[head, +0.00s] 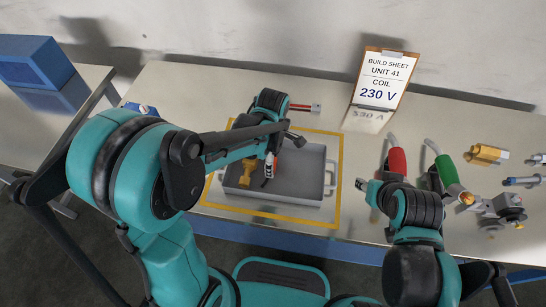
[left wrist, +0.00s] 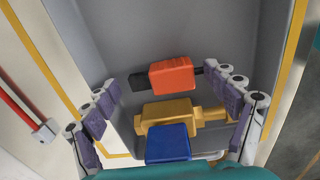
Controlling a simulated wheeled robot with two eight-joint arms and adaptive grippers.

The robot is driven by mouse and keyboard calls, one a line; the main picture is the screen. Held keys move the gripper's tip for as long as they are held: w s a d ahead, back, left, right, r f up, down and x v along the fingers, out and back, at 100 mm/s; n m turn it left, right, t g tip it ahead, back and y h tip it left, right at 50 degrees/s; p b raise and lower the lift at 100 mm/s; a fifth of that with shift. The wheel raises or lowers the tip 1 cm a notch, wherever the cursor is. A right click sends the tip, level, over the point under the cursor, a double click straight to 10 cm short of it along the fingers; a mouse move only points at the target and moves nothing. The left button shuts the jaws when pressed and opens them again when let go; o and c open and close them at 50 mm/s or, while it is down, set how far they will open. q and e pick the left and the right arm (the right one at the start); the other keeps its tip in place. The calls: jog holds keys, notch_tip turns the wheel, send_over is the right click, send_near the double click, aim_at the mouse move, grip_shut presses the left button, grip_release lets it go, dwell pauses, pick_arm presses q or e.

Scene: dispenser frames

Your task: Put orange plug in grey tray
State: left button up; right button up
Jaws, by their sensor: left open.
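The grey tray (head: 310,175) sits inside a yellow outline on the table, and its grey wall fills much of the left wrist view (left wrist: 210,25). The orange plug (left wrist: 171,74), with dark ends, is inside the tray, beyond a brass-yellow fitting (left wrist: 165,115) and a blue block (left wrist: 168,144). The fitting also shows in the head view (head: 247,172). My left gripper (left wrist: 165,107) is open over the tray, its fingers spread either side of these parts and holding nothing. Whether the plug lies flat on the floor is unclear. My right gripper (head: 368,186) is over the table, right of the tray; its jaws are unclear.
A build sheet reading "COIL 230 V" (head: 382,80) stands at the back. Red (head: 397,162) and green (head: 446,170) handled items lie near my right arm. A brass part (head: 486,154) and several metal connectors are farther right. A blue box (head: 33,62) is on the left table.

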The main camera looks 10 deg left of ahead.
pick_arm(q)
notch_tip(320, 180, up, 12)
jog(key=p, duration=0.5)
jog(key=s+a+r+m+t, duration=0.4)
jog(key=s+a+m+t, duration=0.3)
jog(key=m, duration=1.1)
jog(key=shift+s+a+r, duration=0.2)
jog(key=shift+s+a, duration=0.6)
jog(key=shift+s, duration=0.95)
